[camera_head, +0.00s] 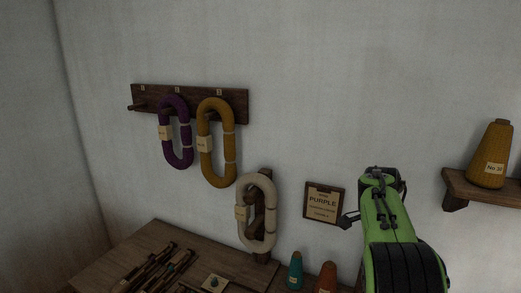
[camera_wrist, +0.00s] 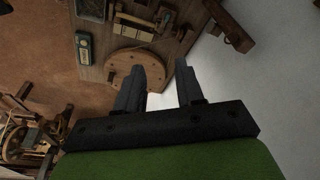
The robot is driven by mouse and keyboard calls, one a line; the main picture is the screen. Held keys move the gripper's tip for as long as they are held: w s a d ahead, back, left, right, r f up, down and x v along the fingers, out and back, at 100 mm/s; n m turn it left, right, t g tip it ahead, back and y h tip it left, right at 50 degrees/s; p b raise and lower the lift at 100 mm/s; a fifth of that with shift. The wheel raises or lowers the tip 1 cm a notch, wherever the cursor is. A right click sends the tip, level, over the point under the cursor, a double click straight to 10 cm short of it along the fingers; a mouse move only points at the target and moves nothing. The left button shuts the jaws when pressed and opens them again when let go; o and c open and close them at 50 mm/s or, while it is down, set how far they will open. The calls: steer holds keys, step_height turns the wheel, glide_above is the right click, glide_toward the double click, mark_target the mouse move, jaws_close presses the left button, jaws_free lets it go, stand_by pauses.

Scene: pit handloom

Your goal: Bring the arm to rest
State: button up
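My gripper (camera_wrist: 161,72) shows in the wrist view, with two dark fingers standing apart and nothing between them. Beyond the fingers lie a round wooden disc and a wooden surface, not touching them. In the head view my green and black arm (camera_head: 388,220) is raised at the lower right, in front of the pale wall. It stands just right of the framed PURPLE card (camera_head: 323,201). I cannot make out the fingers clearly in that view.
A wall rack (camera_head: 238,105) holds a purple skein (camera_head: 176,150) and a mustard skein (camera_head: 228,145). A cream skein (camera_head: 243,232) hangs on a wooden stand above the bench (camera_head: 128,248), which bears tools. Teal (camera_head: 295,272) and orange (camera_head: 327,278) cones stand nearby. A shelf (camera_head: 485,187) with a mustard cone (camera_head: 490,150) is right of my arm.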

steer(key=s+a+r+n+t+y+p, duration=0.1)
steer(key=s+a+r+n, duration=0.25)
steer(key=s, duration=0.35)
steer(key=s+a+r+n+t, duration=0.25)
steer(key=s+a+n, duration=0.2)
steer(key=s, duration=0.25)
steer(key=s+a+r+n+t+y+p, duration=0.1)
steer(key=s+a+r+n, duration=0.3)
steer(key=s, duration=0.3)
steer(key=s+a+f+n, duration=0.3)
steer(key=s+f+n, duration=0.1)
steer(key=s, duration=0.5)
steer(key=shift+a+f+n+t+y+p, duration=0.3)
steer(key=shift+a+n+t+y+p, duration=0.1)
steer(key=shift+n+p, duration=0.1)
